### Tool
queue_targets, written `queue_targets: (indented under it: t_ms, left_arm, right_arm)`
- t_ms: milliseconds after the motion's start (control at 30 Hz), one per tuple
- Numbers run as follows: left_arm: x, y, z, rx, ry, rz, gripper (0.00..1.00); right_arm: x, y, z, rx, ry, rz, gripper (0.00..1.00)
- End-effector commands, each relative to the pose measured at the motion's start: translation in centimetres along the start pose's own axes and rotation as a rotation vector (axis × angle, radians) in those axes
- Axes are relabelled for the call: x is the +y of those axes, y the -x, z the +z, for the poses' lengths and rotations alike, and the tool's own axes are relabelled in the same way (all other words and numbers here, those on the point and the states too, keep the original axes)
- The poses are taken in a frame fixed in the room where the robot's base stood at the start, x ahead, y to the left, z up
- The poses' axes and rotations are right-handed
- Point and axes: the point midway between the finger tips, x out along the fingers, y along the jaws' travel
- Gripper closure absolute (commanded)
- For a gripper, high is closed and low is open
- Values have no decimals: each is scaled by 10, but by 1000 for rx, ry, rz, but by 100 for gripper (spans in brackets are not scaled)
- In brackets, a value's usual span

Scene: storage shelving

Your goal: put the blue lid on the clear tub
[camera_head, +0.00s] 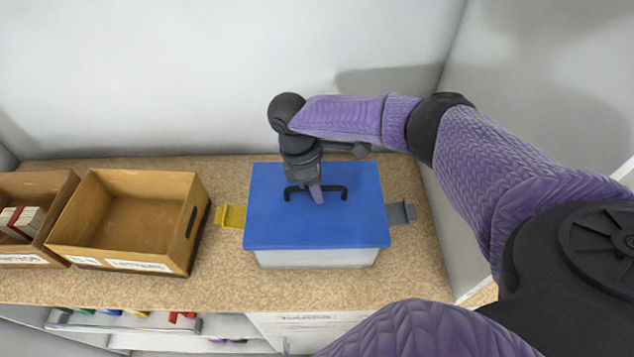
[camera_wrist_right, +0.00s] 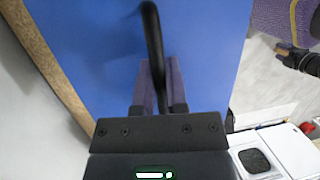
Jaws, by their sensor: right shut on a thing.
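The blue lid (camera_head: 275,215) is a flat rectangle with a black bar handle (camera_head: 342,188) on top. The clear tub (camera_head: 318,258) stands on the shelf directly under it, mostly hidden; only its front wall shows. I cannot tell whether the lid rests on the rim or is slightly above it. A yellow latch (camera_head: 231,216) sticks out on the left and a grey latch (camera_head: 401,212) on the right. My right gripper (camera_head: 317,193) points down, shut on the handle, which also shows in the right wrist view (camera_wrist_right: 153,45). A dark part, possibly my left gripper, shows at that view's upper right.
An open cardboard box (camera_head: 130,215) stands left of the tub, with another box (camera_head: 35,215) holding small items beside it. A back wall (camera_head: 200,80) and a right side panel (camera_head: 540,70) bound the shelf (camera_head: 225,290). Bare shelf lies in front of the tub.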

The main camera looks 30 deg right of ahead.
Motion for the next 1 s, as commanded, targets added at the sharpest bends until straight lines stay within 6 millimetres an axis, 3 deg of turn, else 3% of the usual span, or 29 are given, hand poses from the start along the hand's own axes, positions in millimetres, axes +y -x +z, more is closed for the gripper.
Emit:
queue_targets:
  t_ms: [233,667,700,833,867,1000]
  left_arm:
    - [0,-6,1,-2,-1,0,41]
    - [0,-7,2,-3,-1,-1,41]
    - [0,-7,2,-3,-1,-1,41]
    - [0,-7,2,-4,-1,-1,41]
    - [0,-7,2,-4,-1,-1,41]
    - [0,-7,2,-4,-1,-1,41]
  right_arm:
    - [2,-12,-3,0,-1,0,100]
    - [2,-14,-4,0,0,0,100]
    - [2,-14,-4,0,0,0,75]
    - [2,-14,-4,0,0,0,48]
    - [2,-14,-4,0,0,0,43]
    - [2,-14,-4,0,0,0,43]
